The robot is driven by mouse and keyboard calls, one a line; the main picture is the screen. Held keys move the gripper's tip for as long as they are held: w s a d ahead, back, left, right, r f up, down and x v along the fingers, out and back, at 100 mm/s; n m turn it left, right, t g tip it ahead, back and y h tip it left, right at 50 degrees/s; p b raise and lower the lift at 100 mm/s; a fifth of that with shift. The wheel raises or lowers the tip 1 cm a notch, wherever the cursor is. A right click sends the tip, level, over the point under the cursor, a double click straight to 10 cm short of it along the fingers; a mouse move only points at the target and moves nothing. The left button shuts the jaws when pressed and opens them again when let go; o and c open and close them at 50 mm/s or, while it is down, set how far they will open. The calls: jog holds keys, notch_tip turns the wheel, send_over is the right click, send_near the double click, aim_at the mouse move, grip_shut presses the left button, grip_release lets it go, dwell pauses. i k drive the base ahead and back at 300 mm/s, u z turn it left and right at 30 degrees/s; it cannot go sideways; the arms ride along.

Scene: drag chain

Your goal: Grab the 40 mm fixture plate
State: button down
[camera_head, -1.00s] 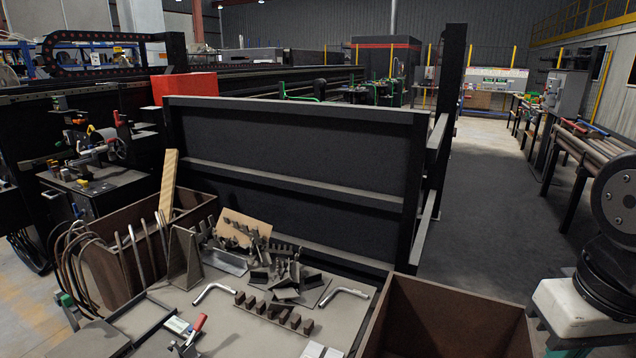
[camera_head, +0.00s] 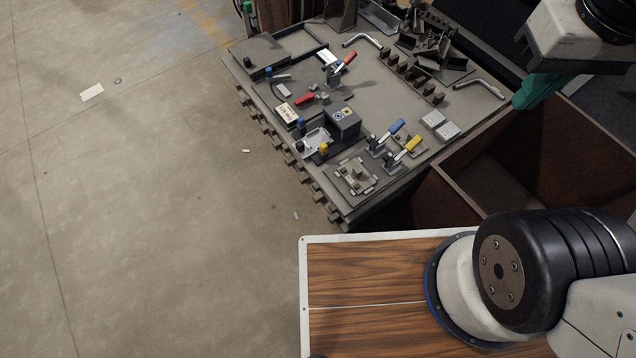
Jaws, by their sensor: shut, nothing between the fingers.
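Several flat pieces lie on the grey workbench (camera_head: 395,80). A small square grey plate with metal parts on it (camera_head: 355,178) lies near the front corner. A thick dark plate (camera_head: 260,56) lies at the far left corner, and two light grey blocks (camera_head: 440,124) lie at the right. No readable size mark shows, so I cannot tell which is the 40 mm fixture plate. My gripper (camera_head: 542,92), white with teal fingers, is at the upper right, over the bench's right end and the brown bin. It is shut and empty, apart from these pieces; its fingertips are only partly clear.
Toggle clamps with red (camera_head: 343,64), blue (camera_head: 387,134) and yellow handles (camera_head: 404,152) stand up from the bench. A dark block (camera_head: 342,120) stands between them. The open brown bin (camera_head: 455,200) adjoins the bench at right. The floor left of the bench is mostly clear.

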aim_at(360, 180)
jog(key=u, duration=0.25)
jog(key=k, duration=0.5)
jog(key=u, duration=1.95)
jog(key=i, duration=1.3)
jog(key=z, duration=2.4)
